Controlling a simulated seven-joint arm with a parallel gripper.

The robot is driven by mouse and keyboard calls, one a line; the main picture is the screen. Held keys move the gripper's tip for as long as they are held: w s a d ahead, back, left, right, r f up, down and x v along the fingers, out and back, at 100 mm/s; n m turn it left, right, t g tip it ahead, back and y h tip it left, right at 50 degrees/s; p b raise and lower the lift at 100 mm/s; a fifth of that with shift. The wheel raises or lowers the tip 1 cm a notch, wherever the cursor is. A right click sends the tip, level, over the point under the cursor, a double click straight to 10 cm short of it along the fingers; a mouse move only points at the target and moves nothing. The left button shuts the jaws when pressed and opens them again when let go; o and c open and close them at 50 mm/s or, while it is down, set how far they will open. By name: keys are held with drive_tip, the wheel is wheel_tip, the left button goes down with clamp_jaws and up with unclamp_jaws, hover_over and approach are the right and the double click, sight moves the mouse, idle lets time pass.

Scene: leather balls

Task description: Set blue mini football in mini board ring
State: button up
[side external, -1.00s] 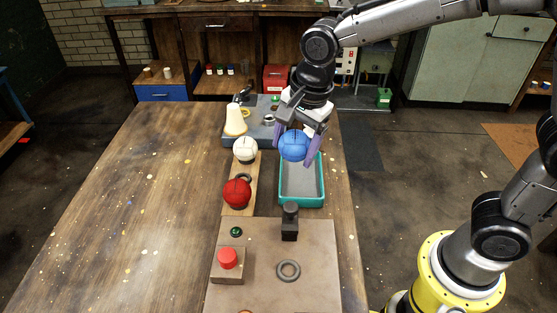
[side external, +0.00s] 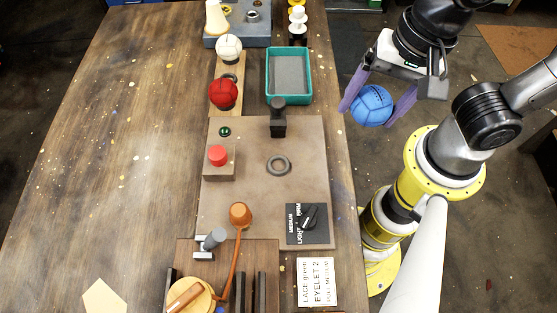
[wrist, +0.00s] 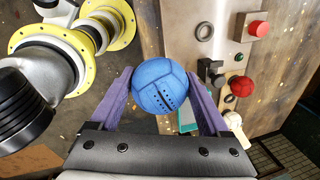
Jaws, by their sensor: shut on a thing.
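The blue mini football (side external: 371,105) is held between the purple fingers of my gripper (side external: 369,114), in the air right of the table edge. The wrist view shows the ball (wrist: 163,85) between both fingers. A narrow wooden board (side external: 214,104) on the table carries a white ball (side external: 229,48) and a red ball (side external: 222,94). A dark ring (side external: 230,78) on it shows between them, partly hidden by the red ball. Another grey ring (side external: 278,165) lies empty on the larger brown board (side external: 240,230); it also shows in the wrist view (wrist: 204,31).
A teal tray (side external: 289,103) stands beside the narrow board, empty of balls. A black post (side external: 278,120), a red button (side external: 217,155) and a dial plate (side external: 308,224) stand on the larger board. The table's left side is mostly clear.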

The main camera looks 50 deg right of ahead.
drive_tip(key=shift+s+a+r, duration=0.1)
drive_tip(key=shift+a, duration=0.15)
drive_tip(key=w+a+f, duration=0.4)
drive_tip(key=a, duration=0.1)
drive_tip(key=w+a+f, duration=0.4)
drive_tip(key=w+f, duration=0.1)
drive_tip(key=shift+a+f, duration=0.15)
drive_tip(key=shift+a, duration=0.25)
drive_tip(key=shift+w+a+f, duration=0.1)
drive_tip(key=shift+f, duration=0.8)
drive_tip(key=shift+w+a+f, duration=0.1)
drive_tip(key=shift+f, duration=0.8)
drive_tip(key=o, duration=1.3)
drive_tip(key=shift+f, duration=0.15)
